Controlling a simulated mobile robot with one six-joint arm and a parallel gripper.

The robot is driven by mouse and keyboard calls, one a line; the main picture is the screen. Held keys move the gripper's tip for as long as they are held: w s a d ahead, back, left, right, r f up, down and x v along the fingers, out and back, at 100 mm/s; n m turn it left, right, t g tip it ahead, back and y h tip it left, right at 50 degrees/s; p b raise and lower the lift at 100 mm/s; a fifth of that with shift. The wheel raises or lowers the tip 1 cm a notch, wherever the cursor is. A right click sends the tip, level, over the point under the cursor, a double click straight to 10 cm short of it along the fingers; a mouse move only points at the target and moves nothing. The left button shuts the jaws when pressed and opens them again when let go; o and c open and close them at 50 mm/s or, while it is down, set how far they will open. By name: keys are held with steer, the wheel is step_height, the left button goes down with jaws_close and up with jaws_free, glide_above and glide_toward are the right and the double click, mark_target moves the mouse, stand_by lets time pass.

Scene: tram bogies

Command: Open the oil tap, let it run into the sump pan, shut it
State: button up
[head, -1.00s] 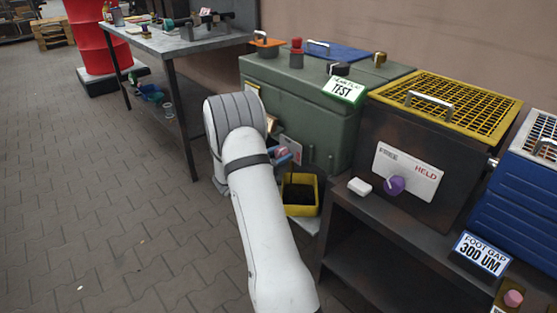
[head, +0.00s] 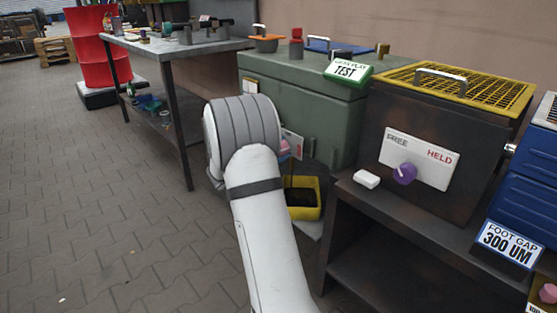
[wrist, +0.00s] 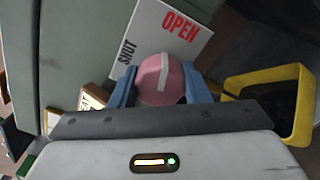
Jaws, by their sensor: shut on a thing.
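The oil tap is a pink knob (wrist: 161,82) with a white line, on a white plate (wrist: 170,35) marked SHUT and OPEN. My gripper (wrist: 163,88) is shut on the knob, one blue finger on each side. The white line points nearly straight up in the wrist view, closer to OPEN than to SHUT. The yellow sump pan (wrist: 236,84) stands to the right of the knob, with dark contents. In the head view the pan (head: 319,195) is low beside the green cabinet, and my arm hides my gripper and most of the tap. I cannot make out an oil stream.
A dark bench (head: 385,212) to the right holds a box with a purple knob (head: 404,173) and a FREE/HELD plate. A grey table (head: 180,45) stands behind left.

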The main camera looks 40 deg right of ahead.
steer(key=shift+d+m+b, duration=0.1)
steer(key=shift+m+b, duration=0.85)
steer(key=shift+m, duration=0.75)
steer(key=o, duration=1)
steer(key=a+p, duration=0.1)
steer(key=a, duration=0.4)
steer(key=a+p, duration=0.1)
steer(key=a, duration=0.2)
steer(key=shift+s+p, duration=0.3)
steer(key=shift+s, duration=0.05)
